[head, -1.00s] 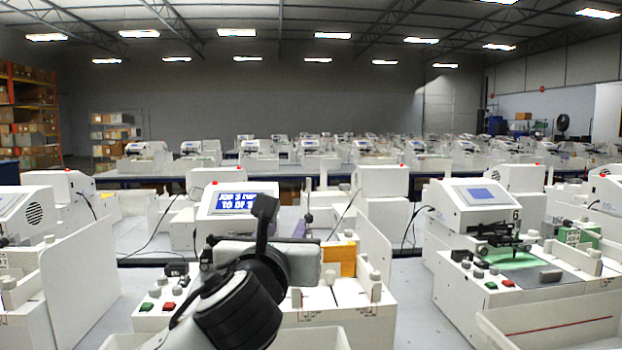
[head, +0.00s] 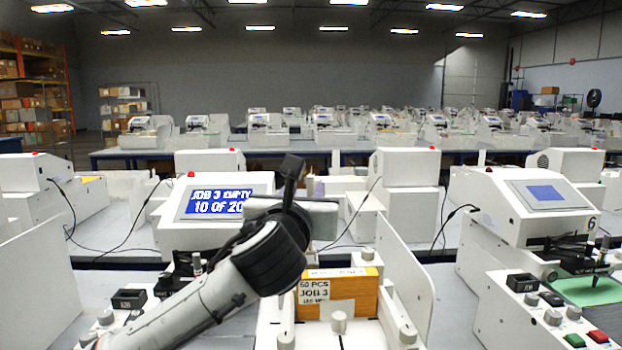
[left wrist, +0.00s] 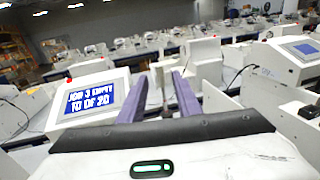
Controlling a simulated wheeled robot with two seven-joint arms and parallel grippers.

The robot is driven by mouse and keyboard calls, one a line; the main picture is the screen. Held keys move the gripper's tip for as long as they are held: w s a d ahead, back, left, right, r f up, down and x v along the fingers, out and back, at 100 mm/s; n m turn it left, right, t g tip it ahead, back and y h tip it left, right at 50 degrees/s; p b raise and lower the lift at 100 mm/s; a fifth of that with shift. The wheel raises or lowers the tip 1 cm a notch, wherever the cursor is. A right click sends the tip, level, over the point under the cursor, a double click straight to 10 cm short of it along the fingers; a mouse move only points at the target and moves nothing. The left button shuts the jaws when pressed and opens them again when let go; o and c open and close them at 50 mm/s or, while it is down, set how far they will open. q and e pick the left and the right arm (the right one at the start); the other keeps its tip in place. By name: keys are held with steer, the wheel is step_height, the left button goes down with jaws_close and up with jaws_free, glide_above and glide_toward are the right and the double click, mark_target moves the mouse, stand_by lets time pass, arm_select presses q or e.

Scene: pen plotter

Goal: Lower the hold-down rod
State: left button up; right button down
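My left gripper (head: 315,217) is raised in front of the near plotter, whose white housing (head: 178,232) carries a blue screen reading "JOB 3 EMPTY" and 10 of 20. In the left wrist view its two purple fingers (left wrist: 164,82) stand apart with nothing seen between them. I cannot make out the hold-down rod; the arm and gripper cover much of the plotter's middle. A dark carriage part (head: 183,264) shows left of the arm. My right gripper is not in view.
An orange box (head: 365,297) labelled "50 PCS JOB 3" stands behind white posts (head: 339,323), beside an upright white panel (head: 405,275). A second plotter (head: 530,205) with a green sheet (head: 590,291) stands at right. Black switch blocks (head: 130,299) sit lower left.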

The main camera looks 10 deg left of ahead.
mark_target(310, 183)
arm_select(q)
steer(key=w+p, duration=0.1)
steer(key=w, duration=0.5)
steer(key=shift+w, duration=0.4)
jaws_close()
